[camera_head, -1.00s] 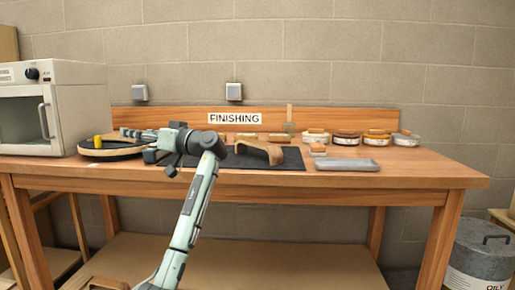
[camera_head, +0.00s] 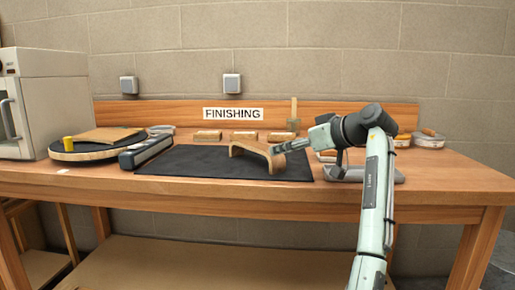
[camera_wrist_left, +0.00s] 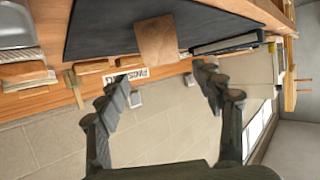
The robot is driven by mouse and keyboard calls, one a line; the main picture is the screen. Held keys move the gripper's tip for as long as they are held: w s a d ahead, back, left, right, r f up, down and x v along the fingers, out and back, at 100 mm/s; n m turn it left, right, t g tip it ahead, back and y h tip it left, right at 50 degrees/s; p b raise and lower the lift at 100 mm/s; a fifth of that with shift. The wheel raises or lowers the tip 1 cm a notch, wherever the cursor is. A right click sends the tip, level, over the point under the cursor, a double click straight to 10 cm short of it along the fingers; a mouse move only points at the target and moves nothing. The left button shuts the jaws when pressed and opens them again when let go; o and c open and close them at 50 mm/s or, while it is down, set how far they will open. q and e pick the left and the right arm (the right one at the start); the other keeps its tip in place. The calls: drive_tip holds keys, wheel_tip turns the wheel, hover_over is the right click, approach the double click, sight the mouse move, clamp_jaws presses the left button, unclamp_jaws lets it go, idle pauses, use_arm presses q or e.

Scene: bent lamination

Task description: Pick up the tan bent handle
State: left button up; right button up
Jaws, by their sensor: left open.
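The tan bent handle (camera_head: 250,150) is an arched wooden strip standing on the dark mat (camera_head: 200,168) on the workbench. In the left wrist view the handle (camera_wrist_left: 157,40) shows as a tan patch ahead of the fingers. My left gripper (camera_head: 280,148) points left at the right end of the handle, its tips overlapping that end in the head view. In the wrist view the gripper (camera_wrist_left: 165,82) is open, its two dark fingers wide apart with nothing held between them. I cannot tell whether a fingertip touches the handle. My right gripper is not in view.
A black-and-grey long device (camera_head: 147,150) lies at the mat's left edge. A round turntable (camera_head: 90,148) with a yellow knob stands beyond it. Small wooden blocks (camera_head: 243,135) line the back. A grey tray (camera_head: 350,174) sits right of the mat, partly behind my arm.

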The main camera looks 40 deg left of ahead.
sight(277, 163)
use_arm(q)
drive_tip(key=shift+x, duration=0.85)
drive_tip(key=shift+s+a+f, duration=0.1)
drive_tip(key=shift+s+a, duration=0.05)
drive_tip(key=shift+a, duration=0.2)
drive_tip(key=p+x, duration=0.1)
drive_tip(key=x, duration=0.4)
drive_tip(key=shift+c, duration=1)
drive_tip(key=c, duration=0.7)
drive_tip(key=shift+c, duration=0.7)
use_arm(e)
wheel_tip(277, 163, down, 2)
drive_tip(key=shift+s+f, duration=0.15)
